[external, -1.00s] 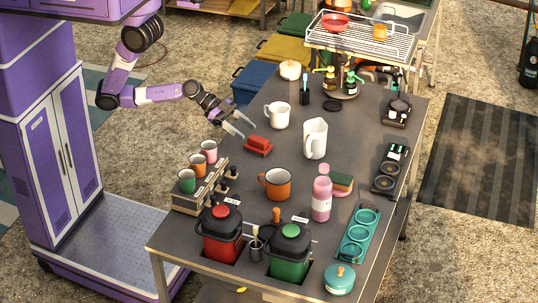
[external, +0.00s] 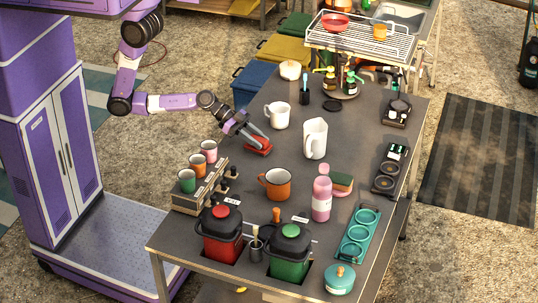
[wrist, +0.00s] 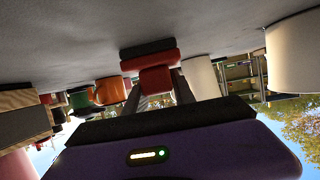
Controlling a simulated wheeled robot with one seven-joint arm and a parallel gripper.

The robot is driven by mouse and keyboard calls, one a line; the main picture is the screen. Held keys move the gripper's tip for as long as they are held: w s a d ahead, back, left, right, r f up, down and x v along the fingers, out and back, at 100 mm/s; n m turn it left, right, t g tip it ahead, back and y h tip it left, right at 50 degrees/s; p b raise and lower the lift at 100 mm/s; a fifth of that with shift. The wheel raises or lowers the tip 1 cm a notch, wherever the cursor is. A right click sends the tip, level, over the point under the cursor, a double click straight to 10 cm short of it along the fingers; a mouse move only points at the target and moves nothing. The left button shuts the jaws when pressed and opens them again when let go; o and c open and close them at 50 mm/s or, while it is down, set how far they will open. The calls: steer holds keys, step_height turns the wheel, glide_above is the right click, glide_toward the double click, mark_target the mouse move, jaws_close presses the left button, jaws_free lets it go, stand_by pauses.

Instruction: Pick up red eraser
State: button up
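The red eraser (external: 257,148) lies on the dark table, left of the white pitcher. In the wrist view the red eraser (wrist: 155,78) shows a raised red grip and a dark underside against the table surface. My gripper (external: 257,140) reaches down to it from the left, its fingertips at the eraser. In the wrist view my gripper (wrist: 157,88) has its two fingers spread, one on each side of the eraser's grip. They look apart from each other; whether they touch the grip is hard to tell. The eraser still rests on the table.
A white mug (external: 277,116) stands just behind the eraser and a white pitcher (external: 315,139) to its right. An orange mug (external: 276,184) stands in front. A rack of cups (external: 203,188) is at the front left. Bare table lies between the eraser and pitcher.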

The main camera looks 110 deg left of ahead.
jaws_close()
